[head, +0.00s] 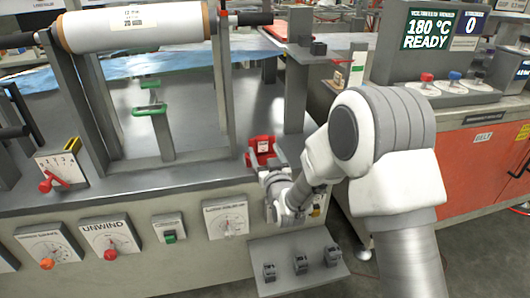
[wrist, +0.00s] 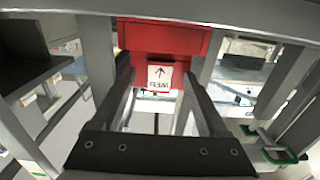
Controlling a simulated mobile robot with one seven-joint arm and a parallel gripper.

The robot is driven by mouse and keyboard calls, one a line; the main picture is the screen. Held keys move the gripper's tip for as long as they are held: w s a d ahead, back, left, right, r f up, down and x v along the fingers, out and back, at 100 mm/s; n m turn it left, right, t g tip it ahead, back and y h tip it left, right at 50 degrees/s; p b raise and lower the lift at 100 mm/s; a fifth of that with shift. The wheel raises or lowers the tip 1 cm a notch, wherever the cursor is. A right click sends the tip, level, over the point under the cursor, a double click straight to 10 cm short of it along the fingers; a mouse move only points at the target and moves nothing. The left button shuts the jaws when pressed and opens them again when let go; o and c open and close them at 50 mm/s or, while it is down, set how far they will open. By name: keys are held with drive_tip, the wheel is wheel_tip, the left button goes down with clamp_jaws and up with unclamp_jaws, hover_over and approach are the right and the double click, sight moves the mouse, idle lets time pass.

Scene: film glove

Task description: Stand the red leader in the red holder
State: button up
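A red block (head: 262,146) with a white label stands above the machine's front edge, near the middle of the head view. In the wrist view this red block (wrist: 163,38) fills the top middle, its label showing an upward arrow and dark lettering. I cannot tell whether this is the leader or the holder. My gripper (head: 267,168) is right at its lower part. In the wrist view the fingertips (wrist: 159,78) are spread apart, one on each side of the label. They overlap the lower red part; I cannot tell whether they press on it.
A shelf (head: 295,258) with small dark clips juts out at the lower front. Grey posts (head: 296,85) rise behind the red block. A green-handled post (head: 155,125) stands to the left, under a white roll (head: 135,26). A control cabinet (head: 465,150) is at right.

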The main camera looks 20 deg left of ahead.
drive_tip(key=p+v, duration=0.2)
drive_tip(key=v, duration=1.5)
drive_tip(key=shift+s+d+p, duration=0.15)
drive_tip(key=shift+d+p, duration=0.05)
drive_tip(key=shift+p, duration=0.15)
